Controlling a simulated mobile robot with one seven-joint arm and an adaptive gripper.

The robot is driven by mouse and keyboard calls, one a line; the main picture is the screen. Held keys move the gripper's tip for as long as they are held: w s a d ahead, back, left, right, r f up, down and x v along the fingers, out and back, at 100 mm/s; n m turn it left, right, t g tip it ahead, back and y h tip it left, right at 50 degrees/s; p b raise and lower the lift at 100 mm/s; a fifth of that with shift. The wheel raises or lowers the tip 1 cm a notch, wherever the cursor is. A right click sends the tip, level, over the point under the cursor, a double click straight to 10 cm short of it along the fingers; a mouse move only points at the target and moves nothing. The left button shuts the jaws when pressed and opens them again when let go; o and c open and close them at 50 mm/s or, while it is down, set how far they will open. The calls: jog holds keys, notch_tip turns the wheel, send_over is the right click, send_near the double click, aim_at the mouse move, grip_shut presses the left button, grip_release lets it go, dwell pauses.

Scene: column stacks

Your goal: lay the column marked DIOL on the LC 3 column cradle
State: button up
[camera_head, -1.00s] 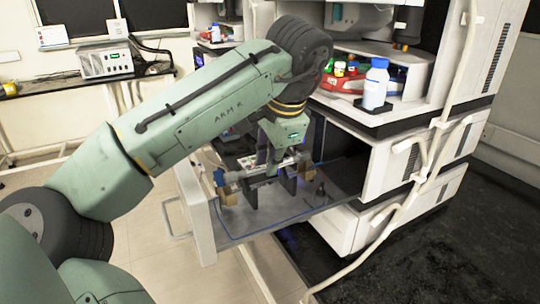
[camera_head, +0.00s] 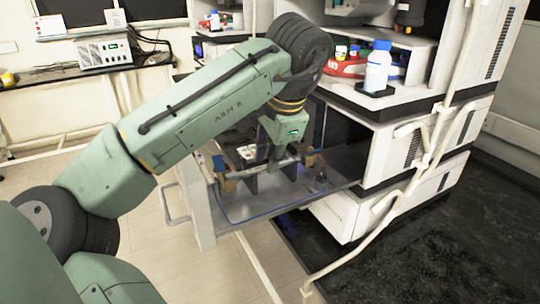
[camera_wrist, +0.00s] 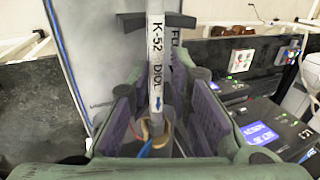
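The column marked DIOL is a thin pale rod (camera_wrist: 156,60) labelled "K-52 DIOL" in the wrist view, with a small blue arrow. It runs between the two purple-padded fingers of my gripper (camera_wrist: 166,112), with visible gaps on both sides, so the gripper looks open around it. In the head view the column (camera_head: 246,172) lies level across tan end blocks, which appear to be those of a cradle (camera_head: 229,184) in the pulled-out drawer. My gripper (camera_head: 277,158) is over its middle. The cradle's own label cannot be read. Exact contact at the blocks is too small to tell.
The open drawer (camera_head: 205,215) juts out from the instrument stack, its front panel and handle at left. A blue-capped bottle (camera_head: 377,72) stands on the ledge above right. Pale tubing (camera_head: 425,140) runs down the stack's front. Open floor lies at left.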

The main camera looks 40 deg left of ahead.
jog(key=o, duration=0.3)
jog(key=shift+o, duration=0.2)
jog(key=v, duration=0.7)
jog(key=shift+r, duration=0.25)
jog(key=shift+s+d, duration=0.1)
jog(key=shift+s, duration=0.05)
